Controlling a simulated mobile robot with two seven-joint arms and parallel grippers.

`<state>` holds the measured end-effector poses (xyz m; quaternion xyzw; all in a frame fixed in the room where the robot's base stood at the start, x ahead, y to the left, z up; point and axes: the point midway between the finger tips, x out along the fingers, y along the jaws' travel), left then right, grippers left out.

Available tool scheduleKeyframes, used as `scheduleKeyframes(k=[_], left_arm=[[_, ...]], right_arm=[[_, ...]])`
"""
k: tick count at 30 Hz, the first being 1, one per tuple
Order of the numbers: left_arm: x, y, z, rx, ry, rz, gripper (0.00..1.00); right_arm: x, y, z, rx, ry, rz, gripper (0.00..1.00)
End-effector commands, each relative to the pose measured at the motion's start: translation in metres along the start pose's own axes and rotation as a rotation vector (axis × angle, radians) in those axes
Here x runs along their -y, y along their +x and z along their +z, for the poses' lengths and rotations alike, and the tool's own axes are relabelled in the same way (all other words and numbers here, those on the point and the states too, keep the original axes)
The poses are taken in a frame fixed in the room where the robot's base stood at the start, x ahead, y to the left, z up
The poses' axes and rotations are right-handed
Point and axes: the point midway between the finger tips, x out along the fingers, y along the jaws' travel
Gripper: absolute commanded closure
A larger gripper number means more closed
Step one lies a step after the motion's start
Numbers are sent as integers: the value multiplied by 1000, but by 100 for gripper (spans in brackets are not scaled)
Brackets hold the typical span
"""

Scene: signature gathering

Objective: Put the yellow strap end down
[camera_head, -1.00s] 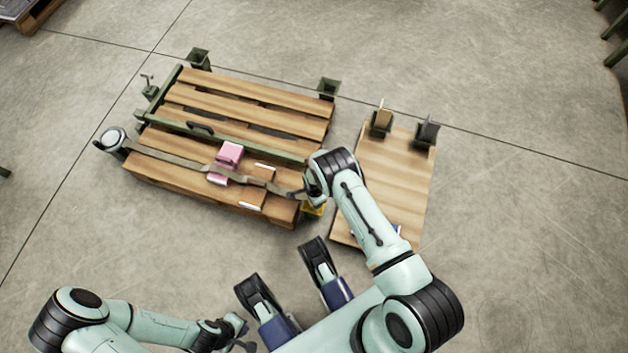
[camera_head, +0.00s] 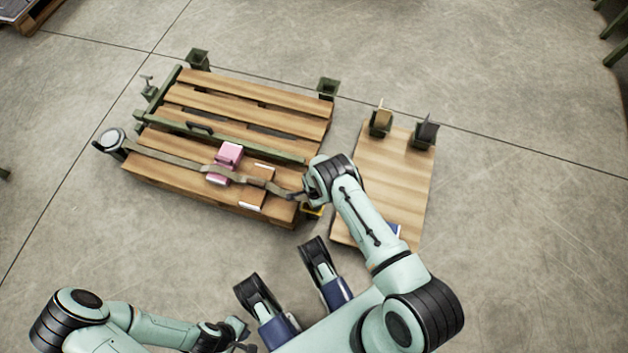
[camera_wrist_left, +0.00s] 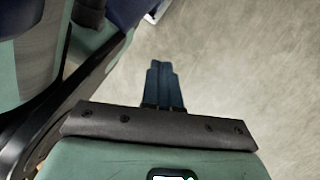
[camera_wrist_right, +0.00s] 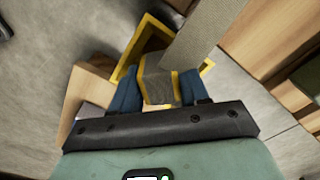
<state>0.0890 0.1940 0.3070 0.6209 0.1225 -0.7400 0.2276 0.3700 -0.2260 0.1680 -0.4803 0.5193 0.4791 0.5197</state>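A grey strap (camera_head: 180,159) runs across the near boards of the wooden pallet (camera_head: 260,93) and over a pink package (camera_head: 229,154) and a brown box (camera_head: 256,188). Its right end reaches my right gripper. In the right wrist view, the grey strap end with yellow bands (camera_wrist_right: 158,82) sits between the blue fingers of my right gripper (camera_wrist_right: 158,92), which are shut on it. A yellow frame (camera_wrist_right: 148,30) lies just beyond and around it; part is hidden. My left gripper (camera_head: 242,338) is low in the head view; in the left wrist view its fingers (camera_wrist_left: 163,85) are together and empty.
A round-topped post (camera_head: 112,140) stands at the pallet's left corner. A green rail (camera_head: 225,142) crosses the pallet, with green corner sockets (camera_head: 328,88). A wooden board (camera_head: 393,175) with two small holders (camera_head: 381,121) lies to the right.

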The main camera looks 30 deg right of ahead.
Motion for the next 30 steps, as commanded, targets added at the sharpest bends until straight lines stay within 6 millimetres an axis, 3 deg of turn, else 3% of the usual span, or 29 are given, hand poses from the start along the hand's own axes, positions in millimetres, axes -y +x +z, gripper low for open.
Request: scheduleKeyframes(k=[4, 8, 21, 30], left_arm=[[0, 0, 0, 0, 0, 0, 100], [0, 0, 0, 0, 0, 0, 100], [-41, -44, -44, -187, 57, 82, 100], [-53, -57, -56, -241, 71, 105, 100]], right_arm=[[-2, 2, 0, -1, 0, -2, 45], [-2, -8, 0, -1, 0, -2, 45], [-1, -105, 0, 0, 0, -3, 45], [-1, -130, 0, 0, 0, -1, 45]])
